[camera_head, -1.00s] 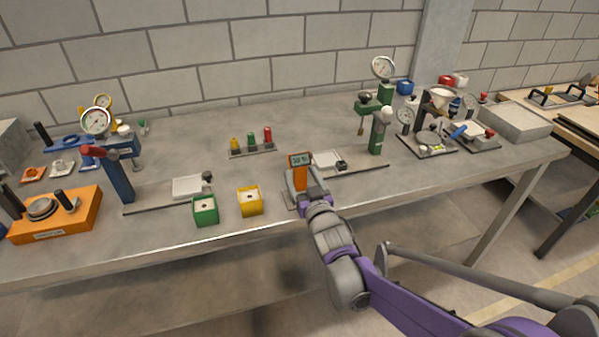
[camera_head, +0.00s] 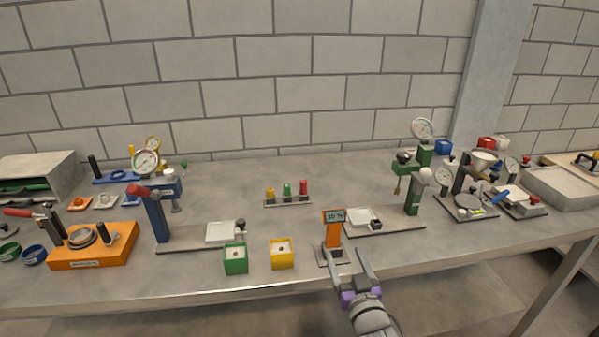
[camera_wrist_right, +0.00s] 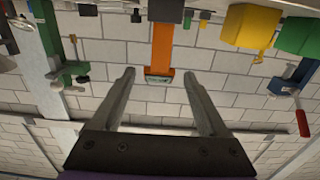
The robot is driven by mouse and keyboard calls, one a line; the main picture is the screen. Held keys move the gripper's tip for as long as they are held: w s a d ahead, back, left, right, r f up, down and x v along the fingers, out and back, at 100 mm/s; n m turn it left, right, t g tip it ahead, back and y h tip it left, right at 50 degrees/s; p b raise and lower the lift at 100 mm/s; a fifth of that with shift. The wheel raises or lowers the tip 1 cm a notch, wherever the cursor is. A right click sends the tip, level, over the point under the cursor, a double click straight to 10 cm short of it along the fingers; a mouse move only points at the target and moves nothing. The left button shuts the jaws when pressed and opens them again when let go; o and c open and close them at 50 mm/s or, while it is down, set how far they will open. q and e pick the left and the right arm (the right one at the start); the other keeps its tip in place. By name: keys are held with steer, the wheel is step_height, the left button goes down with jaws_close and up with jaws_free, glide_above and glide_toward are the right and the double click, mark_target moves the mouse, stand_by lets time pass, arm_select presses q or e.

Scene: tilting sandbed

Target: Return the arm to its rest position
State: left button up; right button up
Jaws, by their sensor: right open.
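My right gripper (camera_head: 350,268) is open and empty at the front edge of the bench, low in the head view. Its two fingers are apart with nothing between them. The orange post with a small display (camera_head: 334,232) stands on the bench just beyond the fingertips. In the right wrist view, the open fingers (camera_wrist_right: 162,84) show with the orange post (camera_wrist_right: 161,48) hanging upside down beyond them; I see a gap between. My left gripper is in neither view.
A yellow box (camera_head: 283,261) and a green box (camera_head: 235,266) stand left of the post. A blue gauge press (camera_head: 156,217) stands further left and a green one (camera_head: 413,192) to the right. The grey bench (camera_head: 300,284) is bare at its front edge.

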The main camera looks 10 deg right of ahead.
steer(key=s+f+g+p, duration=0.3)
steer(key=s+g, duration=0.3)
steer(key=s, duration=0.6)
steer(key=s+f+g+p, duration=0.3)
steer(key=s+g, duration=0.3)
steer(key=s, duration=0.7)
steer(key=shift+f+h, duration=0.3)
steer(key=shift+f, duration=0.2)
